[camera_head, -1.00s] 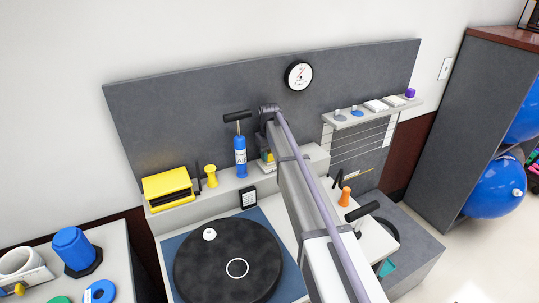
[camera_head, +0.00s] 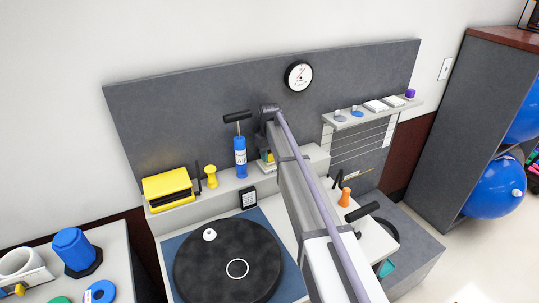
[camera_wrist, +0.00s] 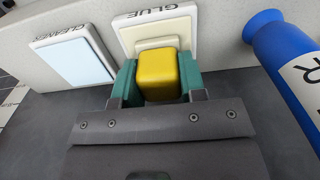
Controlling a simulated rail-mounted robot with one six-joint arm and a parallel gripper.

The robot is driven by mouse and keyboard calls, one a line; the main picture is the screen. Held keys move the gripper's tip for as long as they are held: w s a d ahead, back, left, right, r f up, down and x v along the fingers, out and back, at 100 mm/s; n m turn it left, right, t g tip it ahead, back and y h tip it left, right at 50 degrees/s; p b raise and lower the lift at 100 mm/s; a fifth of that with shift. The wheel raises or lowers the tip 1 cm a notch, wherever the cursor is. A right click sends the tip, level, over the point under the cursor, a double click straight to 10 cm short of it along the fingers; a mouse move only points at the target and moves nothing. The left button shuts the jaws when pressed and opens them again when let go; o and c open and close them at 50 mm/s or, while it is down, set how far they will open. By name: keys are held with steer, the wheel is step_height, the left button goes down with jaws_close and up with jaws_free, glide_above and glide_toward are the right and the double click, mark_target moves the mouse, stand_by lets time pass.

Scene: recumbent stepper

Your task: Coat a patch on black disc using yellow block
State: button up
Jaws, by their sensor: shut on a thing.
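The black disc (camera_head: 228,262) lies flat on a blue square in the head view, with a white ring outline (camera_head: 237,268) on its face and a small white knob (camera_head: 209,235) near its far edge. My gripper (camera_wrist: 157,80) shows in the wrist view, its green fingertips shut on the sides of the yellow block (camera_wrist: 158,76). The block is in front of a cream pad in a white tray labelled GLUE (camera_wrist: 183,22); I cannot tell whether they touch. In the head view my arm mostly hides the gripper, which is at the back ledge, away from the disc.
A tray labelled CLEANER (camera_wrist: 72,62) with a pale blue pad is left of the glue tray. A blue pump (camera_head: 240,157) stands close by on the ledge. A yellow box (camera_head: 168,188) and yellow spool (camera_head: 211,176) are farther left. A small dark-framed card (camera_head: 248,198) stands behind the disc.

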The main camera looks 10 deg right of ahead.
step_height(320, 180, up, 7)
steer(key=p, duration=0.6)
steer(key=shift+f, duration=0.1)
steer(key=shift+f, duration=0.1)
